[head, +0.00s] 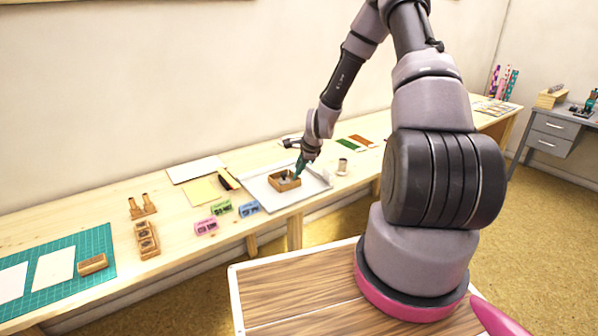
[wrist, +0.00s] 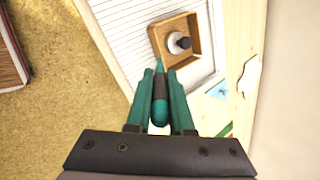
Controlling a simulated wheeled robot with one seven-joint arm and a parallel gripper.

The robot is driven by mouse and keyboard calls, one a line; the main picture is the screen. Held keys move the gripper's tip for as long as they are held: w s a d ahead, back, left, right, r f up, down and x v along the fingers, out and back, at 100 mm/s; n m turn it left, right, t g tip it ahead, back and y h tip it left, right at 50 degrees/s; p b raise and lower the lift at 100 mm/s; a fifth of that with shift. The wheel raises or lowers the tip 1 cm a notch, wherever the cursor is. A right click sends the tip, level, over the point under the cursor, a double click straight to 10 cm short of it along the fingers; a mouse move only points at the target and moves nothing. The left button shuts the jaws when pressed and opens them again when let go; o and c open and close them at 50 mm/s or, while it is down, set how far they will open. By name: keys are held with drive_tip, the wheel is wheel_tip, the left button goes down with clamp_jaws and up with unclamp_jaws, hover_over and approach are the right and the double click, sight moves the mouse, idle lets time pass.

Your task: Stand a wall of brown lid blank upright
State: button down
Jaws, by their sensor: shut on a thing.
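My gripper (head: 301,165) is over the white ridged board, with its teal fingers shut on a slim teal and dark grey tool (wrist: 159,103), as the wrist view shows. The tool points toward a small open wooden tray (head: 284,180); I cannot tell whether it touches it. In the wrist view the tray (wrist: 192,60) holds a white round piece with a dark knob (wrist: 181,43). A flat reddish-brown piece (head: 360,140) lies beside a green one on the bench; it may be the brown lid blank. I cannot make out any raised wall on it.
The white ridged board (head: 256,191) lies under the tray. A small cup (head: 342,166) stands to its right. Pink (head: 206,226), green (head: 221,207) and blue (head: 248,209) blocks lie to its left. Further left are wooden stamps (head: 147,240) and a green cutting mat (head: 70,290).

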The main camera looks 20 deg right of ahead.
drive_tip(key=shift+s+d+r, duration=0.1)
drive_tip(key=shift+s+r, duration=0.05)
drive_tip(key=shift+r, duration=1.15)
drive_tip(key=shift+s+r, duration=0.15)
drive_tip(key=shift+r, duration=1.1)
